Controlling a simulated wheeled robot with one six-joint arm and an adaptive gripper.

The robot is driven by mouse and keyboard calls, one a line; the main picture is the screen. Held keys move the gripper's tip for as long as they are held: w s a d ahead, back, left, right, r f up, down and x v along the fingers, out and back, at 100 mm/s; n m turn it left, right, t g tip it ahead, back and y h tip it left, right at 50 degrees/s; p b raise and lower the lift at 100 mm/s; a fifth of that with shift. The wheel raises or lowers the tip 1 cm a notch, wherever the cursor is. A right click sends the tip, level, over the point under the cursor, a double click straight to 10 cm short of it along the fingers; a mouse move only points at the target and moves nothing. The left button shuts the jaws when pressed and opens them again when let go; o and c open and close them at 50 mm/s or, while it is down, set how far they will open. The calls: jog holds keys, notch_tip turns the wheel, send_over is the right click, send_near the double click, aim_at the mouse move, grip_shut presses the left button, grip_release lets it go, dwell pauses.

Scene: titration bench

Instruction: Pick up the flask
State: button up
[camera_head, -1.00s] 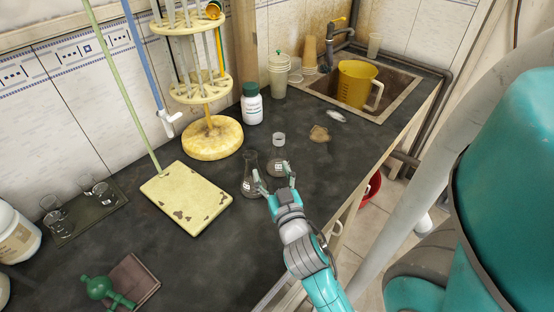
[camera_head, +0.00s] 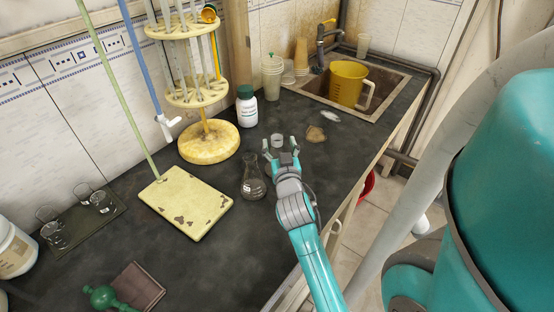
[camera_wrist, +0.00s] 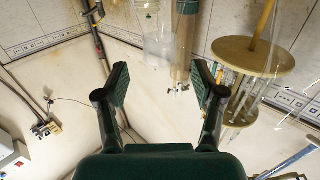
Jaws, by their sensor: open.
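A clear conical flask (camera_head: 253,182) with dark-looking contents stands upright on the black bench, just left of my gripper (camera_head: 280,149).
A white bottle with green cap (camera_head: 246,106) and a yellow pipette stand (camera_head: 209,142) are behind left. A cream board (camera_head: 187,200) lies left. A yellow jug (camera_head: 348,84) stands in the sink at back right. A brown stain (camera_head: 316,134) lies right.

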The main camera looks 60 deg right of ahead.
aim_at(278, 141)
jog(key=x, duration=0.4)
jog(key=shift+f, duration=0.15)
grip_shut()
